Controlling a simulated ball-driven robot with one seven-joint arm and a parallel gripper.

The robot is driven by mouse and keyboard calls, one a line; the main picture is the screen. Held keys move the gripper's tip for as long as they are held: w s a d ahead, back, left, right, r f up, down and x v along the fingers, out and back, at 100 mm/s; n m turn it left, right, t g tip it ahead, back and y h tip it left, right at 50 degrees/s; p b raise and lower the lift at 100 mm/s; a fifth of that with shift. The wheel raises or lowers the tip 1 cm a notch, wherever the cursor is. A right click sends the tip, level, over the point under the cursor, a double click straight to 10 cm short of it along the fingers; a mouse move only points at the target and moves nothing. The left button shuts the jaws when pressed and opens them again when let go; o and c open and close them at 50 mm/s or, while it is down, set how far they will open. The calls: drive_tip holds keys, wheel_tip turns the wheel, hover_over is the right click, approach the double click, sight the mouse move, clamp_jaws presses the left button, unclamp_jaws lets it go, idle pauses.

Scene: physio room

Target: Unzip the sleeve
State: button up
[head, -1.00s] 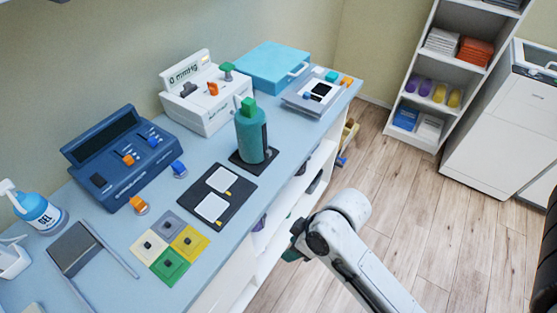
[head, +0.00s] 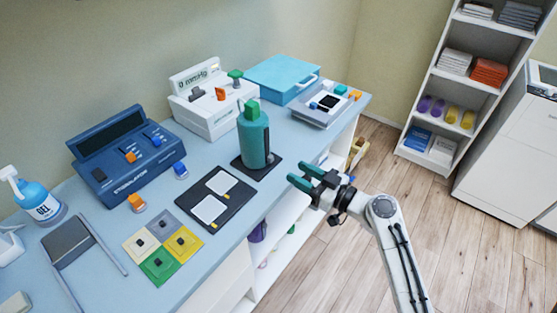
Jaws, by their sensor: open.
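The sleeve (head: 253,142) looks like an upright teal cylinder on a dark square base (head: 258,166) near the counter's front edge. A green block (head: 251,110) sits at its top, with a small grey piece beside it. A dark strip runs down its right side; I cannot make out zip teeth. My gripper (head: 300,176) is open and empty, with its teal fingers pointing left toward the counter. It is at the counter's front edge, to the right of and below the sleeve in the picture, apart from it.
The blue counter (head: 215,258) holds a black tray (head: 234,198) with two white pads, coloured squares (head: 182,242), a dark blue console (head: 130,150) and a white gauge unit (head: 208,102). A flat device (head: 325,108) and blue case (head: 282,76) stand behind. Open floor (head: 400,180) lies right.

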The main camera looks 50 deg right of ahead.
sight(273, 159)
drive_tip(key=w+p, duration=0.2)
drive_tip(key=w, duration=0.5)
drive_tip(key=shift+w+a, duration=0.15)
drive_tip(key=shift+w, duration=0.25)
clamp_jaws()
